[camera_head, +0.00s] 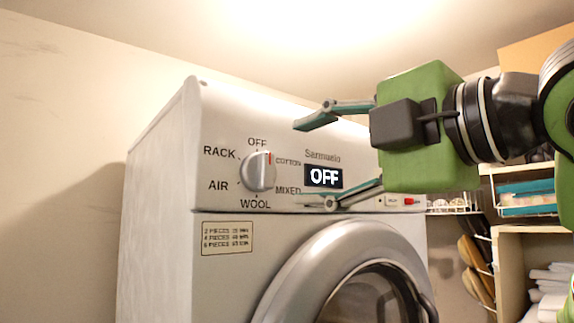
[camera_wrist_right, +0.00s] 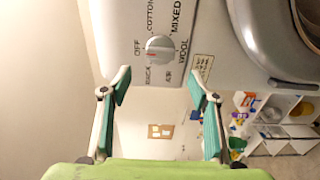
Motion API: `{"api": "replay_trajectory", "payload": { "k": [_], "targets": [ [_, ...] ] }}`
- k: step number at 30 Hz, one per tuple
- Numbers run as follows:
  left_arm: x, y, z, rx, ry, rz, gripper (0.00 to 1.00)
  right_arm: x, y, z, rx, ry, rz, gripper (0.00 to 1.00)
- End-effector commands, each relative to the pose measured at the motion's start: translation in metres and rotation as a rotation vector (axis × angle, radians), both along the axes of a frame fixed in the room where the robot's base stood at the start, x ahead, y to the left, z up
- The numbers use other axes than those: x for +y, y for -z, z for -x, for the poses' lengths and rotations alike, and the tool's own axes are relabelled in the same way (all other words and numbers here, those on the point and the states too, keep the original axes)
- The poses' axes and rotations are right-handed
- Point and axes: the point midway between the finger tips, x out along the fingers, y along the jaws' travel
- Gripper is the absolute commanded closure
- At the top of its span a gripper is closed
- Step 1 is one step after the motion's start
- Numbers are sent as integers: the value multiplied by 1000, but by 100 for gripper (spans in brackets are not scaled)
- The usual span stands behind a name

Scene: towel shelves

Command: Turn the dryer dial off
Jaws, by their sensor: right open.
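The dryer dial (camera_head: 258,172) is a round silver knob with a raised grip and a red mark, on the white dryer's (camera_head: 160,190) front panel. In the head view its red mark is near the top, on the OFF and COTTON side. In the right wrist view the dial (camera_wrist_right: 160,49) shows its red mark on the side facing OFF. The display (camera_head: 324,177) beside it reads OFF. My right gripper (camera_head: 300,163) is open and empty, to the right of the dial. In the wrist view the gripper (camera_wrist_right: 158,84) has its fingers apart, the dial beyond them. My left gripper is out of view.
The dryer's round door (camera_head: 290,275) is below the panel. A small load label (camera_head: 227,238) is at the panel's lower left. Shelves with folded white towels (camera_head: 549,278) and a teal item (camera_head: 527,197) stand at the right. The space left of the dryer is clear.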

Motion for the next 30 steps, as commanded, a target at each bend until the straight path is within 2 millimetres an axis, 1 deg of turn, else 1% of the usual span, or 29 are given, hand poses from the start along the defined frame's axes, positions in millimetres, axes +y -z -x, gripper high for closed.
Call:
{"api": "replay_trajectory", "payload": {
  "k": [1,3,8,23,26,29,30],
  "targets": [
    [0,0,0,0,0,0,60,-6,-1,6,-2,3,-2,44],
    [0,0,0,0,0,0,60,-10,-1,13,0,0,-1,44],
    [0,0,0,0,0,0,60,-16,0,21,1,1,0,44],
    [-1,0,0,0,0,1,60,-16,0,22,1,0,0,44],
    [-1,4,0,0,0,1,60,-21,0,16,4,1,-29,44],
    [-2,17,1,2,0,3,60,-39,-3,-5,8,5,-143,44],
    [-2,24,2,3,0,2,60,-52,-6,-18,5,10,-211,44]
  ]
}}
